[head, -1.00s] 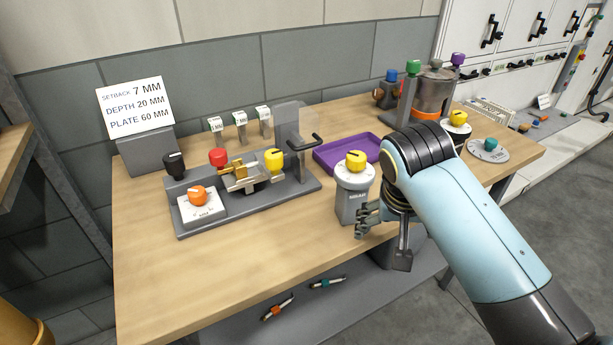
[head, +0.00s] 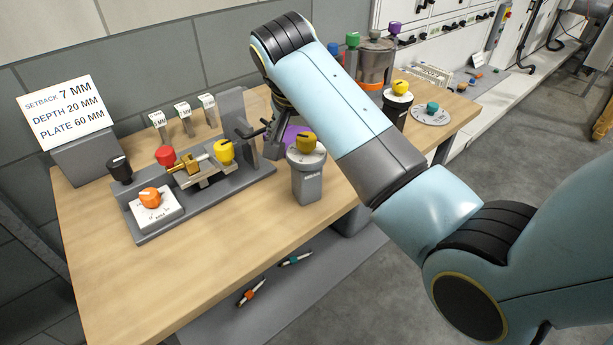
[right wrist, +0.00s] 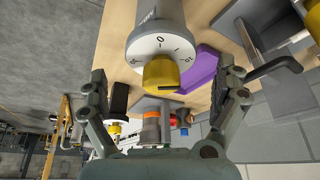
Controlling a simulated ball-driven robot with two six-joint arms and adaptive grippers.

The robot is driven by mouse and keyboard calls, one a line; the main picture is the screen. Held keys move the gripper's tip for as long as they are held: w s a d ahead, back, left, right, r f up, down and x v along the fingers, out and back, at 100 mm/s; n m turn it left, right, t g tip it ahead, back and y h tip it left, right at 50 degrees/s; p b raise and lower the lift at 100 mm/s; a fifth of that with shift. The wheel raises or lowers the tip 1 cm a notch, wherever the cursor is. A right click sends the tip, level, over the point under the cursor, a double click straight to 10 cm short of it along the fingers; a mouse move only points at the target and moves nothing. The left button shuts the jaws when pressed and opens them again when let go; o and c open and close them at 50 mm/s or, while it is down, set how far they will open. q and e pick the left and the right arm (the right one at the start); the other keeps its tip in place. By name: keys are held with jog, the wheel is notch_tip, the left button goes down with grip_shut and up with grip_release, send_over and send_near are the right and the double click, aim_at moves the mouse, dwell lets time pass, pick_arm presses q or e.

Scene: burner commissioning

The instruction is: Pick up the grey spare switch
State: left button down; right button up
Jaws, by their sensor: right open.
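A grey post-shaped switch (head: 306,183) with a white dial and a yellow knob (head: 307,142) stands upright on the wooden table. My right gripper (head: 267,138) is open and empty, behind and left of the switch in the head view, and partly hidden by my arm. I see no contact with the switch. My left gripper is not in view.
A purple tray (right wrist: 204,75) lies close behind. A black switch with a yellow knob (head: 399,88) stands further right. The table's front (head: 215,265) is clear.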

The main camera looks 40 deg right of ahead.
aim_at(309, 154)
jog(key=x, duration=0.5)
jog(key=shift+w+f+p, duration=0.1)
jog(key=shift+f+p, duration=0.3)
jog(key=c, duration=1.7)
jog(key=shift+c, duration=0.3)
jog(key=shift+r, duration=0.15)
